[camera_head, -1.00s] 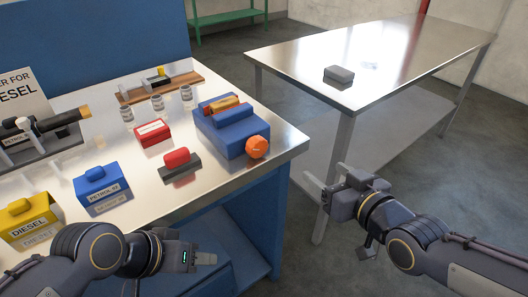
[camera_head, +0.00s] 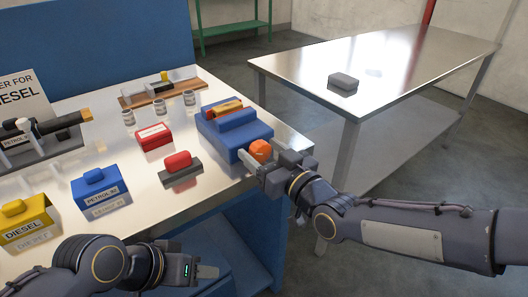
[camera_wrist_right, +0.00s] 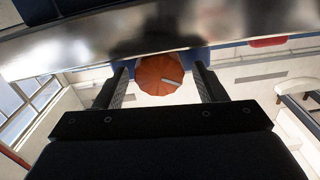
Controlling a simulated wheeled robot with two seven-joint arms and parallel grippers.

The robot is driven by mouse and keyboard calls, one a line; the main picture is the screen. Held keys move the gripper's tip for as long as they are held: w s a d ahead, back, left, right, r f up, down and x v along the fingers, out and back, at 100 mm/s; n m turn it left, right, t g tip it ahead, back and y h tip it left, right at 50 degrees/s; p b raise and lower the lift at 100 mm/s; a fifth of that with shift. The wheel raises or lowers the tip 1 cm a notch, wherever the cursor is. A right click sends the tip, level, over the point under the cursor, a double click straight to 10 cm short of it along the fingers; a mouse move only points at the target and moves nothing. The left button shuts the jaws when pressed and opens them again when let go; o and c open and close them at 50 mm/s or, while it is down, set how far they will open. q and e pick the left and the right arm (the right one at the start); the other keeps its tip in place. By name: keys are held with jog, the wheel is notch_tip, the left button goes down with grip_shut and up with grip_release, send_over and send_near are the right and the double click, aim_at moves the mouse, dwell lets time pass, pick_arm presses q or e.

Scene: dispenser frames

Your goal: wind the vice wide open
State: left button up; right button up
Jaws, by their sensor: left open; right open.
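The blue vice (camera_head: 233,130) stands at the right end of the workbench. A yellow and red piece (camera_head: 226,107) lies at its top between the blue jaws. Its orange knob (camera_head: 261,151) is on the front right side, facing my right gripper. My right gripper (camera_head: 262,163) is open at the knob. In the right wrist view the orange knob (camera_wrist_right: 158,75) sits between the open fingers (camera_wrist_right: 162,88), with gaps visible at both sides. My left gripper (camera_head: 207,271) is open and empty, low in front of the bench.
The bench (camera_head: 215,187) also holds a red box (camera_head: 154,137), a red-topped grey block (camera_head: 180,168), a blue PETROL box (camera_head: 98,188), a yellow DIESEL box (camera_head: 28,222) and small jars (camera_head: 189,98). A steel table (camera_head: 400,65) with a grey block (camera_head: 343,83) stands right.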

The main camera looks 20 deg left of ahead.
jog(key=c, duration=1)
jog(key=shift+o, duration=0.2)
jog(key=shift+f+n+b, duration=0.15)
jog(key=shift+n+b, duration=0.25)
jog(key=shift+b, duration=0.35)
jog(key=n+b, duration=0.2)
jog(key=b, duration=0.1)
jog(key=shift+a+f+n+b, duration=0.1)
jog(key=shift+n+b, duration=0.3)
jog(key=shift+s+r+n+b, duration=0.1)
jog(key=shift+r+n+b, duration=0.1)
jog(key=shift+n+b, duration=1.35)
jog(key=o, duration=1)
jog(key=shift+c, duration=0.2)
